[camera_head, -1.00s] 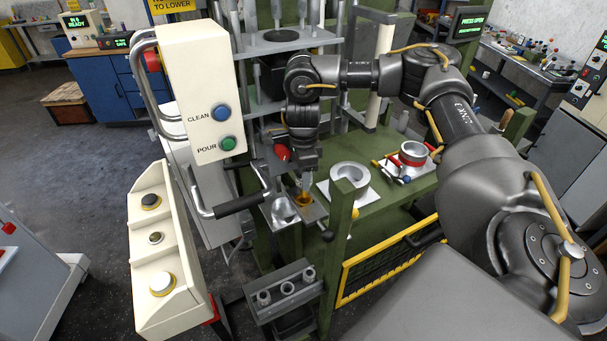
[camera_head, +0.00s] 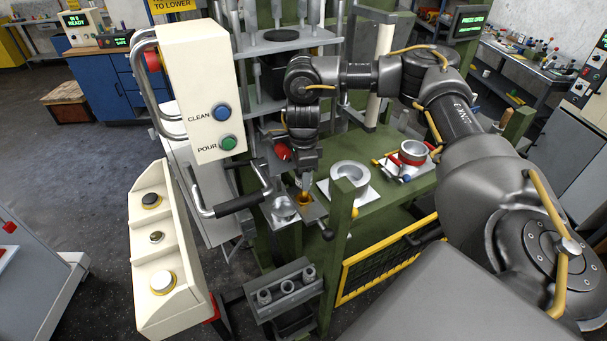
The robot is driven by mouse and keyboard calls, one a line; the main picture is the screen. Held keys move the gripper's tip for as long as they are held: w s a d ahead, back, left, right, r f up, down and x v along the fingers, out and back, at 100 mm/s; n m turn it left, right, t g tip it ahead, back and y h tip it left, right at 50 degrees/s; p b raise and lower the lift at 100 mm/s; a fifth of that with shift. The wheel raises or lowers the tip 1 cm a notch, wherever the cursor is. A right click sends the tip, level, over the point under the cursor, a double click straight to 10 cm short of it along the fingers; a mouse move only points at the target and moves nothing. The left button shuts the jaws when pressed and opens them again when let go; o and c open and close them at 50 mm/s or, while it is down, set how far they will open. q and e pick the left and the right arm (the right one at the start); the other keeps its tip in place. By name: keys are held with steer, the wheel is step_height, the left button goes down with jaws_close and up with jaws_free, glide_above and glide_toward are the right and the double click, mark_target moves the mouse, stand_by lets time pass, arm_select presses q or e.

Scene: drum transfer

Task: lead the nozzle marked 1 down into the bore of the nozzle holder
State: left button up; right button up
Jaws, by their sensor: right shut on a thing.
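My right gripper (camera_head: 305,183) points straight down over the small flat metal plate at the front of the green press table. It is shut on a small brass-coloured piece, which I take to be the nozzle (camera_head: 303,197); its mark is too small to read. The plate (camera_head: 315,211), apparently the nozzle holder, lies right under it. The fingers and the nozzle hide the bore, so I cannot tell how far the nozzle is inside. My left gripper does not show.
A round metal bowl (camera_head: 283,208) sits just left of the plate. A white ring-shaped part (camera_head: 350,176) lies to the right. A green post (camera_head: 341,215) and a black-gripped handle (camera_head: 237,204) stand close by. A grey rack (camera_head: 285,291) with several cylinders is in front.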

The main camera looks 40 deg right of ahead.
steer(key=shift+f+b, duration=1.1)
steer(key=shift+f, duration=0.75)
steer(key=shift+r, duration=0.1)
steer(key=shift+r+p, duration=1.6)
steer(key=shift+p, duration=0.35)
steer(key=shift+p, duration=0.35)
steer(key=shift+f+b, duration=1.25)
steer(key=shift+f, duration=0.45)
steer(key=o, duration=1.1)
steer(key=shift+r, duration=0.1)
